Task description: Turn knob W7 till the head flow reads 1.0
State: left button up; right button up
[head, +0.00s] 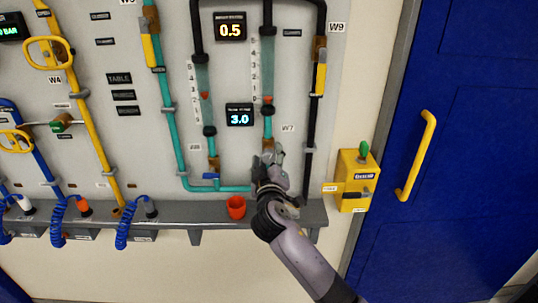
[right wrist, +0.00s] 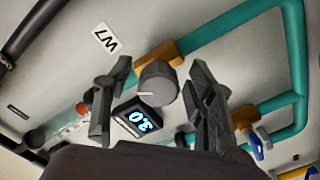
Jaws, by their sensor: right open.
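Knob W7 is a grey round knob with a white mark (right wrist: 157,86) in the right wrist view, beside the W7 label (right wrist: 105,40). My right gripper (head: 268,156) is at the panel just below the W7 label (head: 288,128) and hides the knob in the head view. In the right wrist view its open fingers (right wrist: 161,78) stand on either side of the knob with gaps showing. A display (head: 240,115) left of the W7 tube reads 3.0; it also shows in the right wrist view (right wrist: 138,119). Its small caption is not legible. My left gripper is out of view.
Another display (head: 230,28) above reads 0.5. A blue-handled valve (head: 211,176) sits left of my right gripper. A yellow box with a green knob (head: 356,180) and a blue door (head: 460,150) are at right.

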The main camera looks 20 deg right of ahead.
jog(key=shift+w, duration=0.1)
jog(key=shift+c, duration=0.2)
jog(key=c, duration=1.1)
jog(key=m+b, duration=0.2)
jog(key=b, duration=0.1)
jog(key=shift+f, duration=0.25)
jog(key=shift+c, duration=0.2)
jog(key=shift+r+m+b, duration=0.2)
jog(key=shift+m+b, duration=0.2)
jog(key=shift+m, duration=0.2)
jog(key=shift+r, duration=0.1)
jog(key=o, duration=1.2)
